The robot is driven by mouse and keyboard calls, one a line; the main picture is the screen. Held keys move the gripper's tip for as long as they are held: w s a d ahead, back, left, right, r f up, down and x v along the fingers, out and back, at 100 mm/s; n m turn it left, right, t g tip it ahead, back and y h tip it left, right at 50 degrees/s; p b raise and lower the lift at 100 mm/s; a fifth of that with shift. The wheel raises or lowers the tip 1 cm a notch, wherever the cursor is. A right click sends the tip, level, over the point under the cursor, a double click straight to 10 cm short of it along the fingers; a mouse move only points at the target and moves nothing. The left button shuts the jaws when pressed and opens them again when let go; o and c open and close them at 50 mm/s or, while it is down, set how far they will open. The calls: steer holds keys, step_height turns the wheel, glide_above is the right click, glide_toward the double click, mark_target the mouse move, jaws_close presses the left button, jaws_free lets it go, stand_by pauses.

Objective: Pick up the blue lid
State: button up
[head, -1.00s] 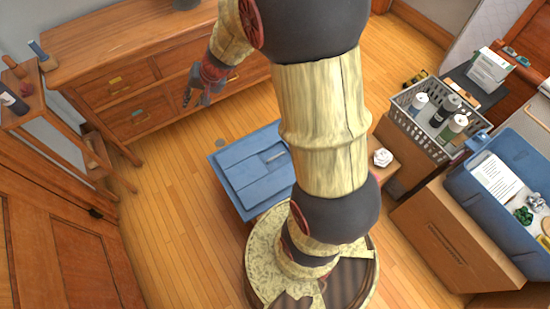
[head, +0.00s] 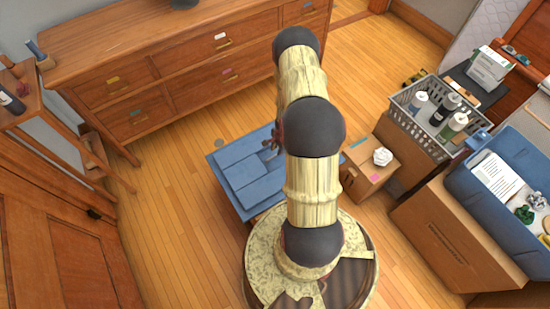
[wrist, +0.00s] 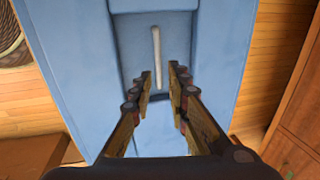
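The blue lid (head: 240,180) is a flat, stepped panel low over the floor, just beyond my base, in the head view. My arm hides its right part. In the wrist view the blue lid (wrist: 80,60) fills most of the picture, with a sunken panel and a thin pale bar handle (wrist: 157,58) in it. My gripper (wrist: 161,70) is open and empty, its two fingers apart on either side of the line of the handle. In the head view my gripper (head: 272,142) is over the lid's far edge, mostly hidden by my arm. I cannot tell its exact height above the handle.
A cardboard box (head: 368,172) with a white faceted object (head: 382,157) stands right of the lid. A grey basket (head: 425,138) of bottles and a blue bin (head: 480,200) are farther right. A wooden dresser (head: 180,75) stands behind. Wooden floor (head: 170,210) is clear at left.

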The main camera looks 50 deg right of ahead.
mark_target(275, 156)
steer(key=f+b, duration=0.1)
steer(key=f, duration=0.3)
steer(key=w+f+b, duration=0.1)
steer(key=f, duration=0.1)
steer(key=shift+w+a+f+b, duration=0.1)
steer(key=shift+a+f+b, duration=0.1)
steer(key=shift+f+b, duration=0.1)
steer(key=shift+c, duration=0.6)
jaws_close()
